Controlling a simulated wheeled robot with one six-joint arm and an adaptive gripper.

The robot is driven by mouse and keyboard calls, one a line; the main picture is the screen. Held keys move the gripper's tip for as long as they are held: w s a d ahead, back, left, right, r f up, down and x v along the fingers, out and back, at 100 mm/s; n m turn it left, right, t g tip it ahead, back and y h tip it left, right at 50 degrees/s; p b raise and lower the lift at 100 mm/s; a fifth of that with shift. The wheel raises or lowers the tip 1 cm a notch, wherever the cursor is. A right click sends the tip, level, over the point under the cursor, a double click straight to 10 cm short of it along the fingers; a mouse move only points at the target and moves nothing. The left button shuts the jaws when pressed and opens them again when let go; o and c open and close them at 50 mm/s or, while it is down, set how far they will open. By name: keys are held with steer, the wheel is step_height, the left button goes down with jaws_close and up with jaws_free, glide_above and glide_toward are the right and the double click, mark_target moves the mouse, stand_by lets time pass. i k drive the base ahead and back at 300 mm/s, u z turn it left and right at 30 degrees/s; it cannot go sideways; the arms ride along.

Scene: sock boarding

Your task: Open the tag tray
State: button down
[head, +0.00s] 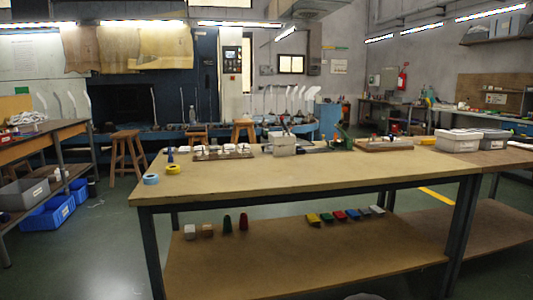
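I cannot tell for sure which thing is the tag tray. Two lidded boxes, one white (457,141) and one grey (495,141), stand on the surface at the right. A low brown tray (383,146) with small items lies between them and the grey-white box. Left of the grey-white box, a dark brown board (222,154) bears several white pieces. All are small in the head view. My gripper is not in view.
A blue roll (151,179) and a yellow roll (173,169) lie at the table's left end. The front of the tabletop is clear. The lower shelf (280,265) holds several coloured pieces. Stools (128,158) stand behind left, blue bins (47,213) at far left.

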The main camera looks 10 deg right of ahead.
mark_target(271, 145)
steer(key=z, duration=0.7)
steer(key=i, duration=1.05)
steer(key=u, duration=0.15)
